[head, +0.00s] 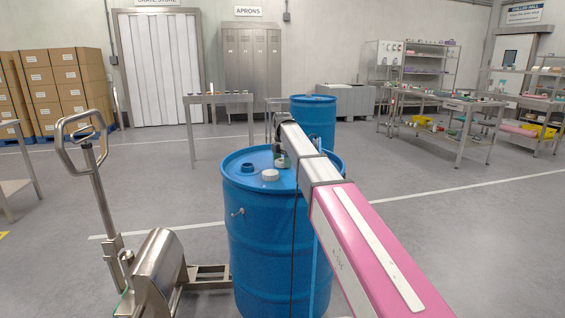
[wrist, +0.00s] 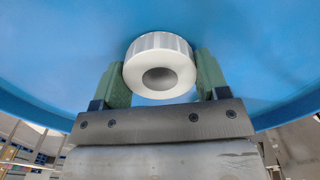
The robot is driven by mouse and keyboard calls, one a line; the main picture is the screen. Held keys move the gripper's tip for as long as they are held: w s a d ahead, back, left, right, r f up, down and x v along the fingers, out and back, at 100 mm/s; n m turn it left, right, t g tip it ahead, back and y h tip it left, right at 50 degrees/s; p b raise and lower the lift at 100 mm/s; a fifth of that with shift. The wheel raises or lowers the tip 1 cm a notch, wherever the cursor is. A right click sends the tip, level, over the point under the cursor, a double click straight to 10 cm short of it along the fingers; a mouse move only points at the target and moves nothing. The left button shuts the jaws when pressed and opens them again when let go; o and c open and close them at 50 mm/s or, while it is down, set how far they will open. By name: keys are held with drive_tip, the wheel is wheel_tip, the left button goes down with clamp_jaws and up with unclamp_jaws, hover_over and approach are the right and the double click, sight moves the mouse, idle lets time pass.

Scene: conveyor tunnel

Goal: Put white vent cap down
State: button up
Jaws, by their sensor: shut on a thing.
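The white vent cap (wrist: 160,68), round and ribbed with a dark hollow in its face, sits between the green fingers in the wrist view. My gripper (wrist: 160,80) is shut on it, over the blue drum lid. In the head view my gripper (head: 281,163) is low over the blue drum (head: 262,230), near the lid's middle. A white round cap (head: 270,175) shows on the lid just left of and nearer than the fingers; I cannot tell if it is the held one. Whether the held cap touches the lid is unclear.
A blue ring-shaped fitting (head: 248,168) stands on the lid at left. A steel pallet truck (head: 150,260) is left of the drum. A second blue drum (head: 318,120) and a steel table (head: 218,99) stand behind. Open floor lies to the right.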

sight(282, 160)
drive_tip(key=shift+f, duration=0.2)
drive_tip(key=o, duration=1.1)
wheel_tip(282, 160, up, 12)
drive_tip(key=shift+r, duration=0.15)
drive_tip(key=shift+s, duration=0.15)
